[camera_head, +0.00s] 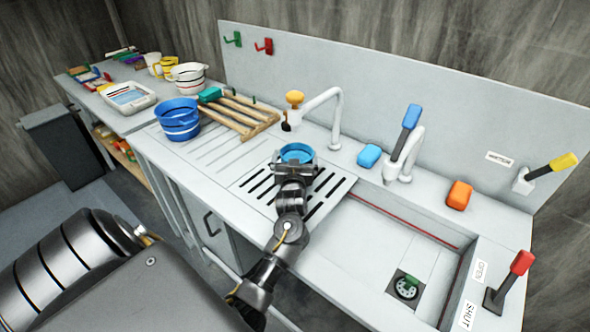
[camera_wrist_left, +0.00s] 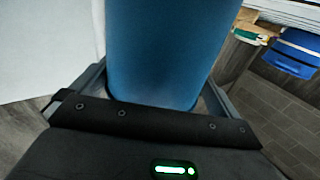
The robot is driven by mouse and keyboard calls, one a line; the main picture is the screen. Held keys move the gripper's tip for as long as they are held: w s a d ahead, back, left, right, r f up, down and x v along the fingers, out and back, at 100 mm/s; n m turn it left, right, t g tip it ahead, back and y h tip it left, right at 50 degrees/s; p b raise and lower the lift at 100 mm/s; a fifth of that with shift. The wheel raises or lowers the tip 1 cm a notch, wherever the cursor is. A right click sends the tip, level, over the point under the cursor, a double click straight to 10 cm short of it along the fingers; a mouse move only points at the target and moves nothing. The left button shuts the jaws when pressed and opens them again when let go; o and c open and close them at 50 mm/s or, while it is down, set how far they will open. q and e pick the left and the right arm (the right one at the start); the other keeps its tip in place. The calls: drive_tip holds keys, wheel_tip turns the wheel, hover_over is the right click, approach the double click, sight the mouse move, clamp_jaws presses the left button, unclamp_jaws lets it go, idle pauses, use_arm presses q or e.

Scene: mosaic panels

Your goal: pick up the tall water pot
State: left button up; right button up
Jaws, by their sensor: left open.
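The tall water pot (camera_head: 296,151) is a blue cylinder standing at the front of the grooved drainboard. In the head view mostly its open top shows; the gripper and arm hide the rest. My left gripper (camera_head: 295,163) is at the pot, with one finger on each side of it. In the left wrist view the pot (camera_wrist_left: 157,50) fills the middle, between the open fingers. I cannot tell whether the fingers touch it. My right gripper is not in view.
A blue bucket (camera_head: 179,118) and a wooden rack (camera_head: 240,115) stand left of the pot. A white faucet (camera_head: 338,115) is behind it. The sink basin (camera_head: 385,255) with a drain lies to the right. Taps and sponges line the back ledge.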

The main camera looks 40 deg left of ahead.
use_arm(q)
drive_tip(key=c, duration=1.6)
drive_tip(key=shift+r, duration=0.1)
drive_tip(key=shift+c, duration=1)
drive_tip(key=shift+r, duration=0.15)
